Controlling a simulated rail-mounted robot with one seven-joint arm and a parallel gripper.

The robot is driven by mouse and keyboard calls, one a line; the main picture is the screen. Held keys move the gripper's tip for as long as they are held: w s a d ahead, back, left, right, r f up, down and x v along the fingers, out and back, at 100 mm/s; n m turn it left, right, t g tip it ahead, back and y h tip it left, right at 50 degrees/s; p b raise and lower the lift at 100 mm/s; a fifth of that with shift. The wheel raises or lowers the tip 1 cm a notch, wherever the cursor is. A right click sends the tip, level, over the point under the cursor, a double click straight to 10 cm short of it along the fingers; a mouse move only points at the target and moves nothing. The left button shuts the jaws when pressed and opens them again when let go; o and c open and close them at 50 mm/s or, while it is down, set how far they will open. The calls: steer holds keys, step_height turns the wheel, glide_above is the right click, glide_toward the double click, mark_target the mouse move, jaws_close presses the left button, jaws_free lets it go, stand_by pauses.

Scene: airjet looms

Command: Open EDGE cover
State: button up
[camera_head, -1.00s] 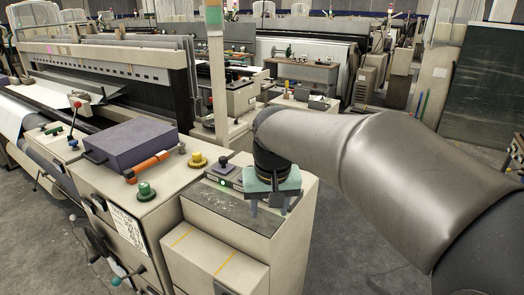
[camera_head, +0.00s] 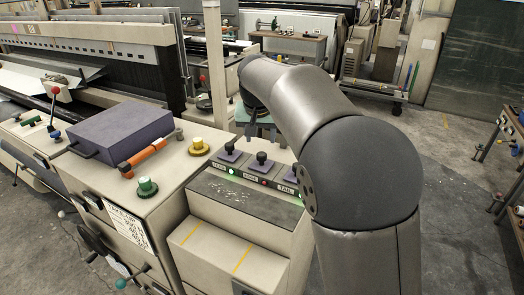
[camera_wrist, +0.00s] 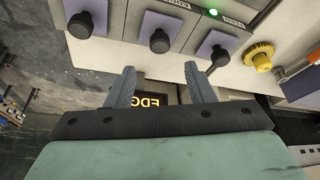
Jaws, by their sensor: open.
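In the head view a panel (camera_head: 247,175) on the machine carries three purple plates with black knobs. The middle knob (camera_head: 262,159) stands behind a label that seems to read EDGE (camera_head: 250,177), with a small red light nearby. The wrist view also shows the three knobs in a row, the middle one (camera_wrist: 160,40) beyond the fingertips and roughly centred between them. In the head view my arm hides most of the gripper.
The left knob (camera_head: 229,148) and right knob (camera_head: 298,172) stand close to the middle one. A yellow button (camera_head: 199,147), a green button (camera_head: 147,187), an orange handle (camera_head: 143,159) and a purple box (camera_head: 120,133) lie left of the panel. Open floor is at the right.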

mark_target(262, 154)
steer(key=x, duration=0.8)
steer(key=shift+c, duration=0.3)
